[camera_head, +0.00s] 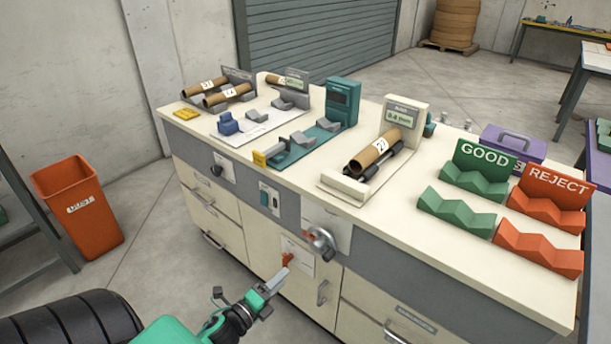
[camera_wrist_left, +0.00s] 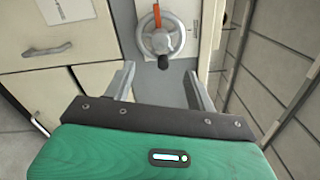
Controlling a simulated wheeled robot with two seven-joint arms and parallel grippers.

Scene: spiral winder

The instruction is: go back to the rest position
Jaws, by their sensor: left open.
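My left gripper (camera_head: 270,288) is in front of the workbench's drawers, low at the bottom of the head view. It is open and empty. In the left wrist view its two fingers (camera_wrist_left: 158,88) are spread apart, with a handwheel (camera_wrist_left: 160,37) on the cabinet front beyond them. The fingers look apart from the wheel. The handwheel also shows in the head view (camera_head: 321,241), right of and above the gripper. My right gripper is in neither view.
The workbench (camera_head: 420,238) carries brown tubes (camera_head: 228,95), a teal machine (camera_head: 342,100), a cradle holding a tube (camera_head: 375,157), green GOOD racks (camera_head: 457,211) and orange REJECT racks (camera_head: 539,249). An orange bin (camera_head: 78,208) stands at left. Floor between bin and bench is clear.

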